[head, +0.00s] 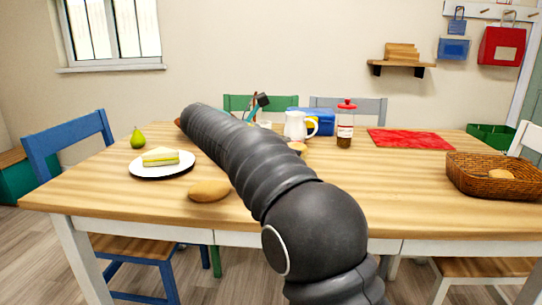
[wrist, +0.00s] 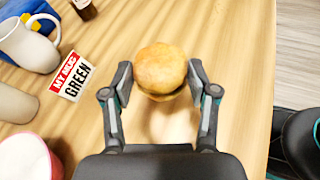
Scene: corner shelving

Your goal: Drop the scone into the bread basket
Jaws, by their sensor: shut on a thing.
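The scone (wrist: 160,70) is a round, golden-brown bun between the two fingers of my gripper (wrist: 160,84) in the wrist view. The fingers touch it on both sides, and it appears held over the wooden table; its height is hard to tell. In the head view my arm hides most of the gripper area; a small tan patch (head: 297,147) beside the arm may be the scone.
A white jug (head: 296,126), a red-capped jar (head: 345,128) and a red mat (head: 410,139) stand at the back of the table (head: 400,190). A bread loaf (head: 209,190), a sandwich plate (head: 142,171) and a pear (head: 137,138) are at left. The table before the basket is clear.

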